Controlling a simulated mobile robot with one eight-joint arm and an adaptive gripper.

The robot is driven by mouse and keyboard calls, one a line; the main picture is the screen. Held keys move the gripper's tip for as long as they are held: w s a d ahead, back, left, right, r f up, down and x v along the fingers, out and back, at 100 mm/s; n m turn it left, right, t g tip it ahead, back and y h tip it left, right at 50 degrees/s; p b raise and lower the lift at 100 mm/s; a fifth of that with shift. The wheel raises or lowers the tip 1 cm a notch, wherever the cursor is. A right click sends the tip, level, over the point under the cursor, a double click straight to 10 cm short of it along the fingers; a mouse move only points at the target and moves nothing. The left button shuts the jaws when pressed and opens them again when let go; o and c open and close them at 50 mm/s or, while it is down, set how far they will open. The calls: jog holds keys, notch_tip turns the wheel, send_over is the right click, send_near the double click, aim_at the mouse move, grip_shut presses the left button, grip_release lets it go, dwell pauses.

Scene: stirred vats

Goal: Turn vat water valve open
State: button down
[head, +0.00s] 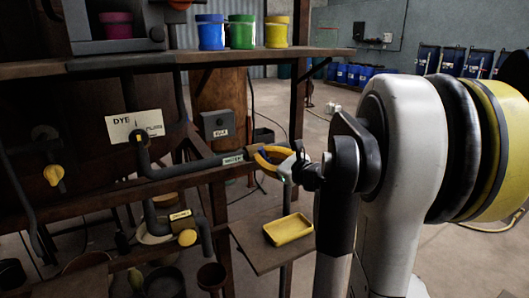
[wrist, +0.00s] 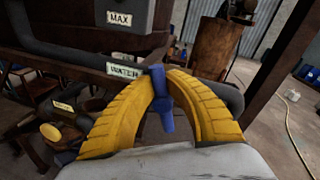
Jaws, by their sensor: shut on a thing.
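The water valve is a blue handle (wrist: 163,103) on a dark pipe, beside a label reading WATER (wrist: 123,70). In the wrist view the handle stands between the two yellow fingers of my gripper (wrist: 161,92), which are shut on it. In the head view my gripper (head: 272,158) reaches from the right to the end of the horizontal pipe (head: 195,167). Its WATER label (head: 233,159) shows just left of the fingers. Only a small part of the blue handle shows there, mostly hidden by the fingers.
A second pipe with a yellow knob (head: 187,237) sits below. A yellow tray (head: 289,230) lies on a small shelf below my gripper. Blue, green and yellow pots (head: 242,32) stand on the upper shelf. A wooden post rises close behind my gripper. Open floor lies beyond.

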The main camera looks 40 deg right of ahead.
jog(key=n, duration=0.1)
jog(key=n+p, duration=0.1)
jog(key=a+n, duration=0.1)
jog(key=n, duration=0.1)
jog(key=shift+w+f+g, duration=0.1)
jog(key=shift+f+g, duration=0.15)
jog(key=shift+g, duration=0.15)
jog(key=shift+a+f+n+g+h+p, duration=0.15)
jog(key=shift+n+h+p, duration=0.1)
jog(key=shift+n, duration=0.35)
jog(key=shift+d+f+n+g+h+p, duration=0.15)
jog(key=shift+n+h, duration=0.1)
jog(key=shift+n, duration=0.35)
jog(key=n, duration=0.2)
jog(key=n+h, duration=0.1)
jog(key=shift+a+f, duration=0.25)
jog(key=shift+f, duration=0.15)
jog(key=shift+f+n+h, duration=0.25)
jog(key=shift+n+h, duration=0.05)
jog(key=shift+n, duration=0.8)
jog(key=c, duration=1.4)
grip_release()
